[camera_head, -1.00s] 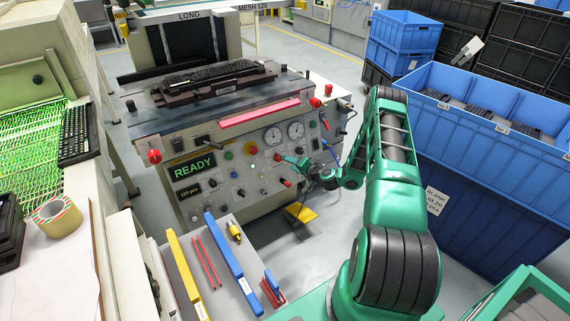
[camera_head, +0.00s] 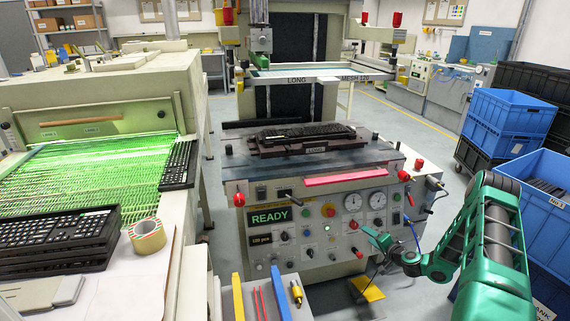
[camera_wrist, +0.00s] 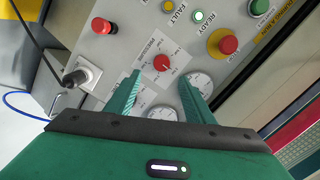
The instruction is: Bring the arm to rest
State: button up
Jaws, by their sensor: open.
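My green gripper (camera_head: 372,238) is in front of the right side of the printing machine's control panel (camera_head: 322,236) in the head view. In the wrist view its two green fingers (camera_wrist: 160,88) stand apart with nothing between them. Beyond them are a red knob (camera_wrist: 161,63), the round gauges and several buttons. I cannot tell how far the fingertips are from the panel. My arm (camera_head: 490,240) reaches in from the lower right and is bent.
A black keyboard (camera_head: 308,131) lies on the machine's fixture under the raised screen frame. Blue crates (camera_head: 503,112) stand at the right. A conveyor with green light (camera_head: 95,180), stacked keyboards (camera_head: 62,240) and a tape roll (camera_head: 147,236) are at the left. Floor shows between machine and crates.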

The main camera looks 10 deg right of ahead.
jog(key=s+a+r+n+g+y, duration=0.2)
jog(key=a+r+n+g, duration=0.3)
jog(key=r, duration=0.7)
jog(key=s+a+r+n+g+h, duration=0.1)
jog(key=s+a+r+n+g, duration=0.2)
jog(key=s+r, duration=0.75)
jog(key=s+a+r+m+g, duration=0.1)
jog(key=s+r, duration=0.4)
jog(key=s, duration=0.7)
jog(key=s+a+r+m+g+h, duration=0.1)
jog(key=s+r, duration=0.5)
jog(key=s, duration=0.7)
jog(key=s+a+r+m+g+h, duration=0.1)
jog(key=s+a+r+g, duration=0.2)
jog(key=s, duration=0.9)
notch_tip(320, 180, up, 3)
jog(key=shift+s+a+r+g, duration=0.15)
jog(key=shift+r+g, duration=0.05)
jog(key=shift+g, duration=0.3)
jog(key=shift+w+f, duration=0.25)
jog(key=shift+w, duration=0.4)
